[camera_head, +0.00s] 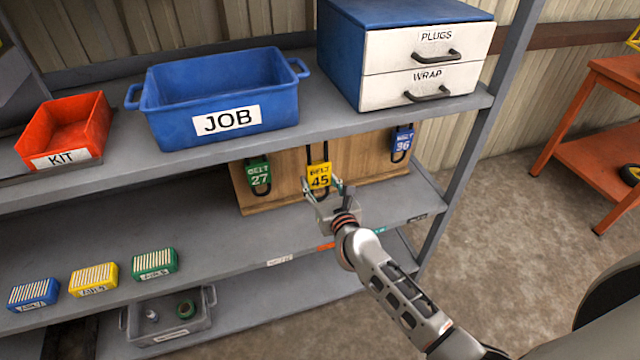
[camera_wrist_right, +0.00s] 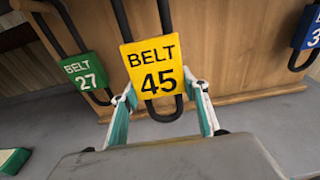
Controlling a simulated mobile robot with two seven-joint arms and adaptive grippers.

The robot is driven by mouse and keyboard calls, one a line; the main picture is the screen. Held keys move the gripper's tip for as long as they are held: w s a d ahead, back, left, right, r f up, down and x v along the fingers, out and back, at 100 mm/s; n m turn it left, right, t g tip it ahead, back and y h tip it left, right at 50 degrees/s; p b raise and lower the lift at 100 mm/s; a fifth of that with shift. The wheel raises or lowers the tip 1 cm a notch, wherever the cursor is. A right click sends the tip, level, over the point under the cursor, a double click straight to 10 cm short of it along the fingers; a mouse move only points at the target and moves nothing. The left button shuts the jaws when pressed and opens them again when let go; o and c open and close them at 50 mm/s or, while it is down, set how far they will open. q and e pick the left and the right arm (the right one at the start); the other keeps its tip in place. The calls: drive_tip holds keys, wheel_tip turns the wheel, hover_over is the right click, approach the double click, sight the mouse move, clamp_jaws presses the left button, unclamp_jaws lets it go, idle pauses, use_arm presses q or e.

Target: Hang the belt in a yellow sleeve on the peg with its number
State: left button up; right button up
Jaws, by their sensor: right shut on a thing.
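The belt in a yellow sleeve (camera_head: 320,174) reads BELT 45 and is upright in front of the wooden board (camera_head: 285,199). It also shows in the right wrist view (camera_wrist_right: 152,68), with its black loop (camera_wrist_right: 165,110) above and below the sleeve. My right gripper (camera_head: 322,187) is shut on the yellow-sleeved belt, with one finger at each side of its lower edge. The green sleeve BELT 27 (camera_head: 258,177) hangs to its left, and the blue sleeve BELT 36 (camera_head: 403,139) hangs to its right. Peg numbers are not visible. My left gripper is not in view.
The board stands on the middle shelf, below the blue JOB bin (camera_head: 222,90), the red KIT bin (camera_head: 68,130) and the white drawers (camera_head: 425,62). Several filter-like blocks (camera_head: 94,279) lie at the left of this shelf. A steel post (camera_head: 478,140) stands right.

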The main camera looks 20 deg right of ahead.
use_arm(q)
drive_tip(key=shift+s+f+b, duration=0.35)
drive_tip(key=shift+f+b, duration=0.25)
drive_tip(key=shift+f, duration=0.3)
use_arm(e)
drive_tip(key=shift+w+a, duration=0.15)
drive_tip(key=shift+w, duration=2.75)
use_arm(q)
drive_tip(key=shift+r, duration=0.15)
use_arm(e)
drive_tip(key=shift+r, duration=0.1)
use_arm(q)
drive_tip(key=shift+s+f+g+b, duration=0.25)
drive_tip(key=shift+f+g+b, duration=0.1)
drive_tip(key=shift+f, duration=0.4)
use_arm(e)
drive_tip(key=shift+f, duration=0.65)
drive_tip(key=o, duration=1.2)
drive_tip(key=shift+o, duration=0.2)
